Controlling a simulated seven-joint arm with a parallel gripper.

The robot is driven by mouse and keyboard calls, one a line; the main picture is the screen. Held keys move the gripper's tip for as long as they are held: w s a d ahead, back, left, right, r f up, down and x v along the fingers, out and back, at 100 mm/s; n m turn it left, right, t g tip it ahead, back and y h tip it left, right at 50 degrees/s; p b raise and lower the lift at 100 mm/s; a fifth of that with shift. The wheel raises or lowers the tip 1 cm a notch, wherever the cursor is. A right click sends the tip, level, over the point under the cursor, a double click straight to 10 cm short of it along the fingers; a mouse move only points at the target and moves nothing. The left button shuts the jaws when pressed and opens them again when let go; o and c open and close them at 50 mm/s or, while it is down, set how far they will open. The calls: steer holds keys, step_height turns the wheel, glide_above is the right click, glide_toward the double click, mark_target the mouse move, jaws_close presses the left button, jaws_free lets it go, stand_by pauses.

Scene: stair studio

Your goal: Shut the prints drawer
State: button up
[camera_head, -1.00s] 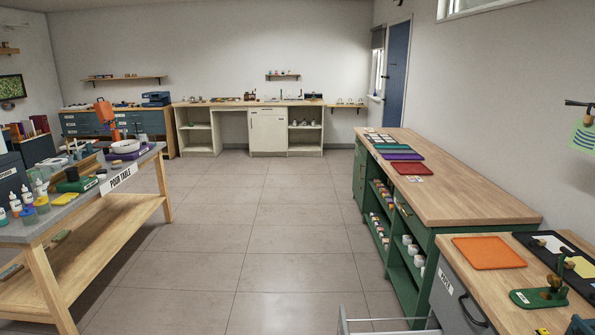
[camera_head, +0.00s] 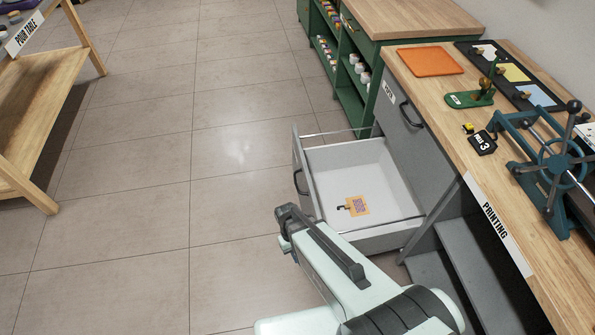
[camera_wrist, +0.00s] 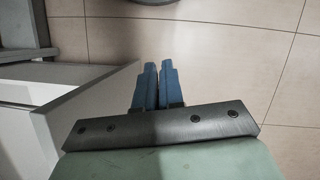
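A grey drawer stands pulled well out of the grey cabinet under the printing bench, its front (camera_head: 304,196) with a dark handle facing left. I cannot read a label on it. Its white inside holds an orange tag (camera_head: 357,205) with a dark hook-like piece. My arm reaches up from the bottom of the head view, near the drawer's front corner; the fingers are hidden there. In the wrist view, the blue fingers of my gripper (camera_wrist: 158,66) are together with nothing seen between them. Pale drawer-like panels (camera_wrist: 85,72) lie to their left, apparently apart from the fingertips.
The bench top (camera_head: 450,130) above the drawer carries an orange mat (camera_head: 430,61), a green stand and a blue wheeled press (camera_head: 557,165). A closed grey drawer front (camera_head: 401,115) and an open shelf (camera_head: 470,250) belong to the same cabinet. The floor to the left is clear.

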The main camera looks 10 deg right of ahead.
steer(key=w+a+r, duration=0.1)
steer(key=w+a, duration=0.1)
steer(key=w, duration=0.3)
steer(key=w+a+r+n+t+h, duration=0.1)
steer(key=w+a, duration=0.1)
steer(key=w, duration=0.3)
steer(key=w+a+r+n+t, duration=0.1)
steer(key=w+a, duration=0.1)
steer(key=w, duration=0.4)
steer(key=shift+a+r, duration=0.15)
steer(key=shift+a, duration=0.1)
jaws_close()
steer(key=w+r+n+t+h, duration=0.1)
steer(key=w+r+n+h, duration=0.25)
steer(key=w, duration=0.55)
steer(key=w+r+n+t+h, duration=0.1)
steer(key=w+r+n+h, duration=0.2)
steer(key=w, duration=0.5)
steer(key=n, duration=0.7)
glide_toward(305, 174)
step_height(305, 174, down, 5)
steer(key=d, duration=0.2)
steer(key=shift+w+d+h, duration=0.15)
steer(key=shift+d+h, duration=0.05)
steer(key=shift+d, duration=0.25)
steer(key=shift+w+d+h, duration=0.15)
steer(key=shift+d, duration=0.35)
steer(key=shift+d, duration=0.1)
